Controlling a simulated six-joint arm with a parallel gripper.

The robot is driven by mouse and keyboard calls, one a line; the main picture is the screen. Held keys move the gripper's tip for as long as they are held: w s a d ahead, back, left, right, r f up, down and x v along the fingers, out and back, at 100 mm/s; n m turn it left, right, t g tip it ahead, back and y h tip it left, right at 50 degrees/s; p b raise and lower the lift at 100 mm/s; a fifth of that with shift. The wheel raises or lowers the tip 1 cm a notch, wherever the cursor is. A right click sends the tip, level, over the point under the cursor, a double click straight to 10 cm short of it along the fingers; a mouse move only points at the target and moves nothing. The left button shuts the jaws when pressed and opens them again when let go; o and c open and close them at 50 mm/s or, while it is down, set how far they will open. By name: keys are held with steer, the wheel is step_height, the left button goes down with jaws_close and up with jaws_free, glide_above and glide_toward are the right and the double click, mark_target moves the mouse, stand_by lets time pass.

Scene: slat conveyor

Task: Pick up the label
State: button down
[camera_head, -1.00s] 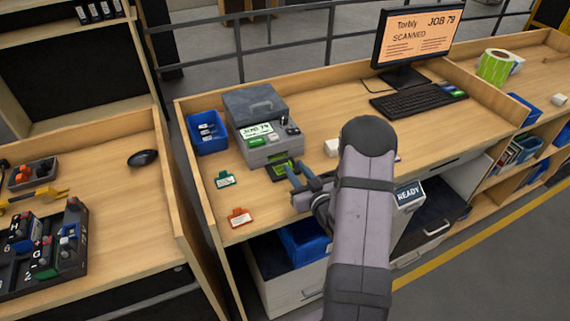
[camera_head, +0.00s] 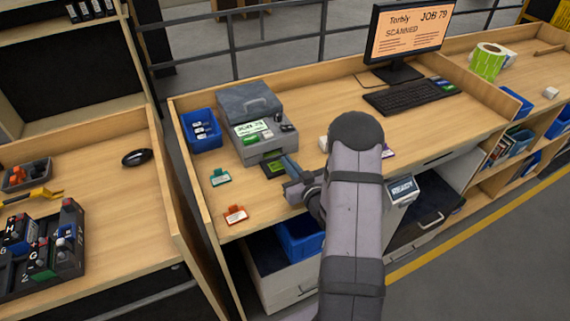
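A grey label printer (camera_head: 262,140) stands on the wooden bench, with a small screen reading JOB 79. At its front a dark patch with a green label (camera_head: 273,166) shows on the bench side of the printer. My gripper (camera_head: 288,170) is just right of this label, close over the bench, and its fingers partly cover that spot. The finger gap is too small to judge, and I cannot tell whether the fingers touch the label.
A green tag (camera_head: 220,178) and an orange tag (camera_head: 236,215) lie left of my gripper. A blue bin (camera_head: 201,131) stands left of the printer. The monitor (camera_head: 408,35) reads SCANNED, with a keyboard (camera_head: 412,96) before it. The bench middle is largely clear.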

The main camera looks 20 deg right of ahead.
steer(key=shift+r, duration=0.2)
step_height(320, 180, up, 10)
steer(key=b, duration=0.2)
steer(key=shift+f, duration=0.2)
steer(key=shift+d, duration=0.1)
